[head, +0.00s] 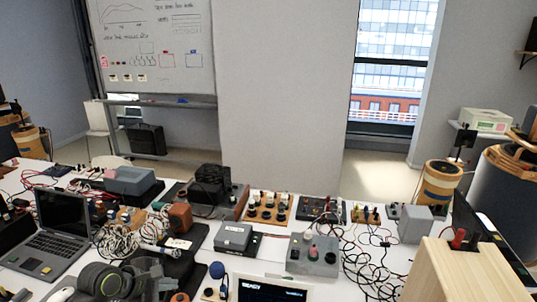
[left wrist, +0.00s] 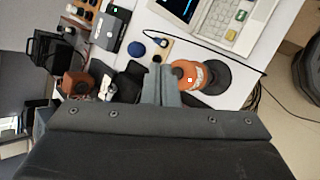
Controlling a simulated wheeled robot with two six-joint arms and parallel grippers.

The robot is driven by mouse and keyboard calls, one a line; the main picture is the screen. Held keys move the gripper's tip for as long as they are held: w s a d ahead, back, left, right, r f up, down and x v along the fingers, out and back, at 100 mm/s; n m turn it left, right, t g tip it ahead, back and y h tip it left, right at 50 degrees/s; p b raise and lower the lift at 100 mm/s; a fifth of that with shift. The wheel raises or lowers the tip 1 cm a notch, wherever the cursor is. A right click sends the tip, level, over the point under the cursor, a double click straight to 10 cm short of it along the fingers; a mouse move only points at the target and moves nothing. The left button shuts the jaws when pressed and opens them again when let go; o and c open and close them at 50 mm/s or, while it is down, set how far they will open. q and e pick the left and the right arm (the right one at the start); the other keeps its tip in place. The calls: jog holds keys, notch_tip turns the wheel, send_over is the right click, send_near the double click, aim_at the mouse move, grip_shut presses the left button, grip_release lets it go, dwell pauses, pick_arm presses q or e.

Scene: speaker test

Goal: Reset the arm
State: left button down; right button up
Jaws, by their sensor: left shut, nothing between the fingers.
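My left gripper (left wrist: 159,72) shows at the middle of the left wrist view, with its grey fingers pressed together and nothing between them. In the head view it appears to be the grey and dark shape (head: 150,272) at the lower left, beside the black headphones (head: 100,282); it is partly hard to make out there. In the left wrist view an orange round object (left wrist: 198,76) lies just right of the fingertips. I cannot tell whether the fingers touch it. My right gripper shows in neither view.
A pale wooden box (head: 465,272) stands at the right front. Little table surface is free.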

pick_arm(q)
jog(key=s+a+f+m+g+y, duration=0.1)
jog(key=s+f+m+g+y, duration=0.2)
jog(key=s+m, duration=0.95)
jog(key=s+a+f+m+g+y, duration=0.1)
jog(key=s+f+m+y, duration=0.4)
jog(key=s, duration=1.5)
notch_tip(320, 180, down, 32)
jog(key=a+m+g+h+b, duration=0.1)
jog(key=h+b, duration=0.1)
jog(key=b, duration=0.5)
jog(key=s+f+b, duration=0.2)
jog(key=s+f, duration=0.5)
jog(key=f, duration=0.3)
jog(key=s+d+f+g+b, duration=0.1)
jog(key=s+f+b, duration=0.2)
jog(key=s+f, duration=0.4)
notch_tip(320, 180, down, 4)
jog(key=shift+s, duration=0.4)
jog(key=shift+s+d, duration=0.1)
